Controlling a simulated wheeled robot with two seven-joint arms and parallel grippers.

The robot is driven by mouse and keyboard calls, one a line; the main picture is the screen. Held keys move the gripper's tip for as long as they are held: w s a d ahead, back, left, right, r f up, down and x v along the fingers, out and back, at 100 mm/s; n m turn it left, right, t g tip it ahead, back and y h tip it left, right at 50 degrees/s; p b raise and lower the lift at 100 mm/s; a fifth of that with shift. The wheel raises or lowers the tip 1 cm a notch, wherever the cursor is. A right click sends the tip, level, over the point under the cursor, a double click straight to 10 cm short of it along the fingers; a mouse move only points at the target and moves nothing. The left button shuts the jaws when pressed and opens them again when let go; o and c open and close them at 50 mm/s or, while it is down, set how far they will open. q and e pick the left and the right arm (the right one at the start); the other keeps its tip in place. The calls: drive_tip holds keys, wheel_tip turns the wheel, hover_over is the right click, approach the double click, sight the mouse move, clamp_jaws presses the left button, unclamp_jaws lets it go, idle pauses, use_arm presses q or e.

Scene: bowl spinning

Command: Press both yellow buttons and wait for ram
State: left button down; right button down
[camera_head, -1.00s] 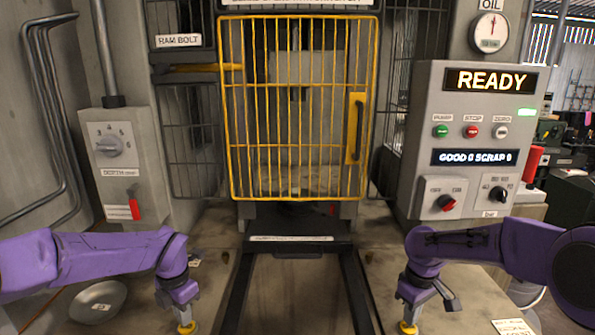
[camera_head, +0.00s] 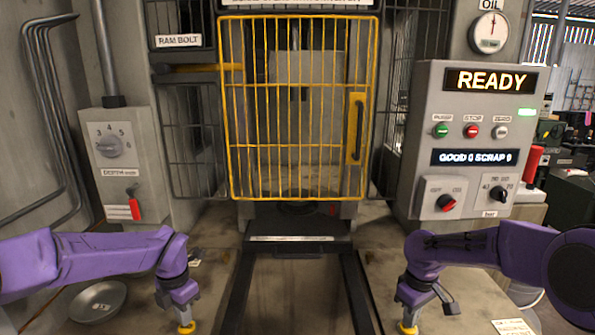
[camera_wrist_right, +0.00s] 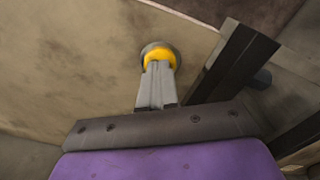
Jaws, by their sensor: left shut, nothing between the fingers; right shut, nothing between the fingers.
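The left yellow button (camera_head: 187,327) is at the bottom left of the head view, under my left gripper (camera_head: 184,315), which is shut and points straight down at it. The right yellow button (camera_head: 408,329) is under my right gripper (camera_head: 408,317), also shut and pointing down. In the right wrist view the right gripper's closed fingertips (camera_wrist_right: 157,70) overlap the yellow cap (camera_wrist_right: 160,53) in its grey ring. The fingertips hide part of each button, so how far each is pressed cannot be told. The ram area stands behind the closed yellow cage door (camera_head: 297,110).
The control panel (camera_head: 470,140) on the right reads READY, with a green light lit. A steel bowl (camera_head: 98,301) lies at the lower left. Dark rails (camera_head: 358,290) run between my arms. A switch box (camera_head: 123,165) stands left.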

drive_tip(key=shift+f, duration=0.4)
drive_tip(key=shift+r, duration=0.15)
drive_tip(key=shift+r, duration=0.6)
use_arm(q)
drive_tip(key=shift+f, duration=0.75)
idle(0.4)
drive_tip(key=shift+r, duration=0.1)
use_arm(e)
drive_tip(key=shift+f, duration=0.75)
idle(0.8)
drive_tip(key=shift+r, duration=0.1)
idle(0.4)
